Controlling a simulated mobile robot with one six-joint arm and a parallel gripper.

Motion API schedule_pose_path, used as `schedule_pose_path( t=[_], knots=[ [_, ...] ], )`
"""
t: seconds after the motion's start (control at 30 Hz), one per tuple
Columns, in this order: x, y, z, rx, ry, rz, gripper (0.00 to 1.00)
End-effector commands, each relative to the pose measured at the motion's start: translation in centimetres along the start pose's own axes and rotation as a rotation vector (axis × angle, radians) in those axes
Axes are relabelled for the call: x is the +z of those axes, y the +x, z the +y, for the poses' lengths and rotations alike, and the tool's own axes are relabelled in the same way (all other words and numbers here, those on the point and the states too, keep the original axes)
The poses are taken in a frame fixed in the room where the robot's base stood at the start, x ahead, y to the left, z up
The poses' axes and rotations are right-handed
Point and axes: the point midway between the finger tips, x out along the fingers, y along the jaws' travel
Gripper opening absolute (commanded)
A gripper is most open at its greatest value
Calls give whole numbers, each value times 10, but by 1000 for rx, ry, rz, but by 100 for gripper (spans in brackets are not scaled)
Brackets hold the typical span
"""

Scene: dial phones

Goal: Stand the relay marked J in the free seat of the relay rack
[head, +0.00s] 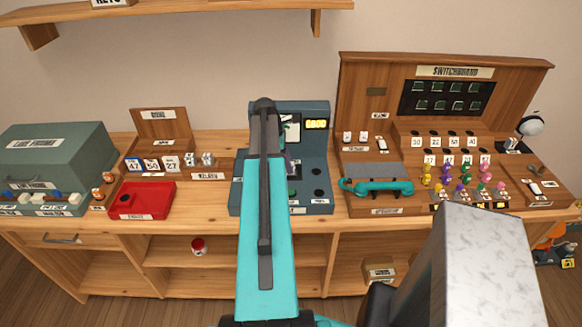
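I cannot make out a relay marked J; the small markings are too small to read. Small pale blocks (198,159) stand at the left of the counter by a wooden piece with a label (208,176). Two more small pale blocks (355,137) stand at the left of the switchboard (447,72). I cannot tell whether any of these are relays, or which unit is the relay rack. A blue-grey console (312,170) with a lit yellow display stands mid-counter, partly hidden by my teal arm. My gripper does not show.
A red tray (143,200) and a green-grey case (58,160) stand at the left. A teal handset (377,187) lies before the switchboard, with several coloured pegs (460,174) to its right.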

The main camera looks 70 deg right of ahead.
Motion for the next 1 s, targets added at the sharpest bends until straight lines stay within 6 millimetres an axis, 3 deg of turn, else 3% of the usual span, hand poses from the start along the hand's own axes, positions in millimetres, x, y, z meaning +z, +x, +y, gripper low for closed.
schedule_pose_path(
  t=[1.0],
  knots=[
    [10, -34, 0, 0, 0, 0, 0]
  ],
)
